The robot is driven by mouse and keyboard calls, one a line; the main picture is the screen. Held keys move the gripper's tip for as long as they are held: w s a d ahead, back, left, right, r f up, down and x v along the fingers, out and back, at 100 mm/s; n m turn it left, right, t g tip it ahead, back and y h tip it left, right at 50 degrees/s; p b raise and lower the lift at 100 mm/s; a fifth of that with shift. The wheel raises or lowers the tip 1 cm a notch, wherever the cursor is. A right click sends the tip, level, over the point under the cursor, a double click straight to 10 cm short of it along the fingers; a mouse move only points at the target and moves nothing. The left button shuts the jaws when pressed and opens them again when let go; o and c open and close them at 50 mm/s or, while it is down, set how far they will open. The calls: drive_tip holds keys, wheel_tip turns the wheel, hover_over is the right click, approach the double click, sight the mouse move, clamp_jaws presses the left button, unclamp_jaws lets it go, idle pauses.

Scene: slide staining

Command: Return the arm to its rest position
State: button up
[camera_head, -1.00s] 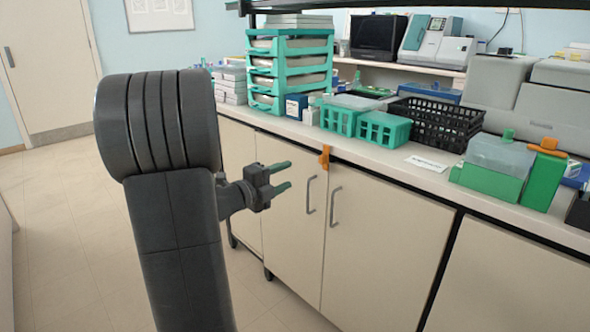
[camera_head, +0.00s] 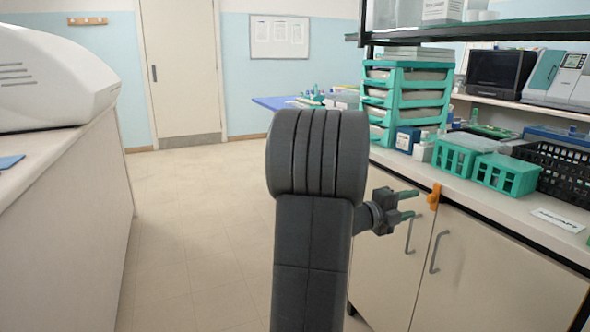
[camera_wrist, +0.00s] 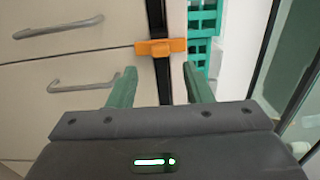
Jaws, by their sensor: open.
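My gripper (camera_head: 409,206) is open and empty, with its two green fingers pointing right, in front of the cabinet doors below the right bench. In the wrist view my gripper (camera_wrist: 160,88) shows its two fingers spread apart, with nothing held between them. An orange clip (camera_head: 434,196) sits at the bench's front edge just beyond the fingertips. The orange clip also shows in the wrist view (camera_wrist: 160,47), ahead of the gap between the fingers and apart from them. My dark arm stands upright in the middle of the head view.
The right bench (camera_head: 480,197) carries a teal drawer rack (camera_head: 405,95), teal baskets (camera_head: 505,174) and a black crate (camera_head: 565,172). A left counter (camera_head: 60,190) holds a white machine (camera_head: 50,80). Clear floor (camera_head: 190,240) runs between them to a door (camera_head: 180,70).

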sight(429, 199)
drive_tip(key=x, duration=0.6)
drive_tip(key=shift+d+b, duration=0.15)
drive_tip(key=shift+b, duration=0.25)
